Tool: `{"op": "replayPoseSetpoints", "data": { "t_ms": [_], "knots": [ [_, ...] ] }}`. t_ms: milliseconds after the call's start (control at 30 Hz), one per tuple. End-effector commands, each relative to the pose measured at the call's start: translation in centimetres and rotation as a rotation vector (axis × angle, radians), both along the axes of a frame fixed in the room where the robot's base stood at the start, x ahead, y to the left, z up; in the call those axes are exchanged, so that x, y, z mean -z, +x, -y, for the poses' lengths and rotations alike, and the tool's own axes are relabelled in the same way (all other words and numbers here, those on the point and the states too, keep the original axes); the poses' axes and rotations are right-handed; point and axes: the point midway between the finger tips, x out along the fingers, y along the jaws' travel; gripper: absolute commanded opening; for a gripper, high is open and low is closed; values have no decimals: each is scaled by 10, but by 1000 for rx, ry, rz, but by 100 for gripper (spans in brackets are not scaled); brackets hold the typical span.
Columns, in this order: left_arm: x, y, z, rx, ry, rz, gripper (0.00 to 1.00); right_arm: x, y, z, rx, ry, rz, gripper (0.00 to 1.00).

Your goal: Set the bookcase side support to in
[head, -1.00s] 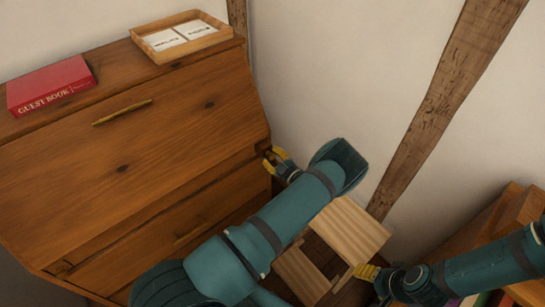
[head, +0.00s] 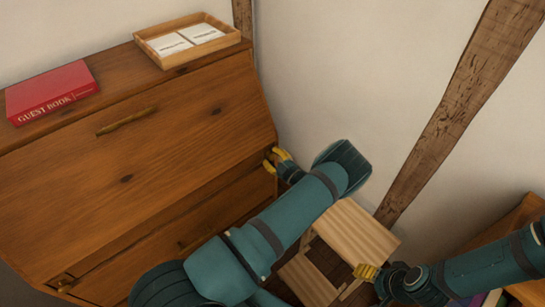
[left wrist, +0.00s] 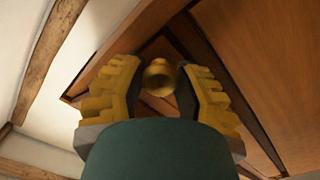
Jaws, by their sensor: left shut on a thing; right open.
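The wooden bureau-style bookcase (head: 125,175) stands at the left in the head view, its slanted front closed. My left gripper (head: 276,158) is at its right front corner. In the left wrist view my left gripper (left wrist: 158,85) is shut on a small brass knob (left wrist: 158,77), with wooden panels behind it. The side support behind the knob is mostly hidden, so I cannot tell how far it sticks out. Another small knob (head: 63,282) shows at the bookcase's lower left. My right gripper (head: 365,271) is open, close to a wooden stool.
A pale wooden stool (head: 355,232) stands on the floor below my left forearm. A red guest book (head: 52,90) and a wooden tray with cards (head: 192,58) lie on top of the bookcase. A timber post (head: 455,100) runs up the white wall. Another wooden piece (head: 522,220) is at the right.

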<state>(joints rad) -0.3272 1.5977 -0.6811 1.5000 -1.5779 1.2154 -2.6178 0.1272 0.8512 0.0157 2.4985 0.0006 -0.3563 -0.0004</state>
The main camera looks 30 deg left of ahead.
Motion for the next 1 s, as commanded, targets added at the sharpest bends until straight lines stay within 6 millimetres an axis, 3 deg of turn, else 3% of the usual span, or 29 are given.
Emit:
{"op": "replayPoseSetpoints", "data": {
  "t_ms": [133, 167, 200, 233, 667, 1000],
  "knots": [
    [-2, 1, -4, -2, 5, 3, 0, 0, 0, 0, 0, 0, 0, 66],
    [-2, 1, -4, -2, 4, 4, 45, 0, 0, 0, 0, 0, 0, 66],
    [-2, 1, -4, -2, 4, 4, 59, 0, 0, 0, 1, 0, 0, 66],
    [-2, 1, -3, -2, 4, 4, 66, 0, 0, 0, 1, 0, 0, 66],
    [-1, -1, 6, 1, 2, 1, 66, 0, 0, 0, 0, 0, 0, 66],
    [-1, -23, 66, 2, 2, 2, 66, 0, 0, 0, 0, 0, 0, 66]
  ]
}}
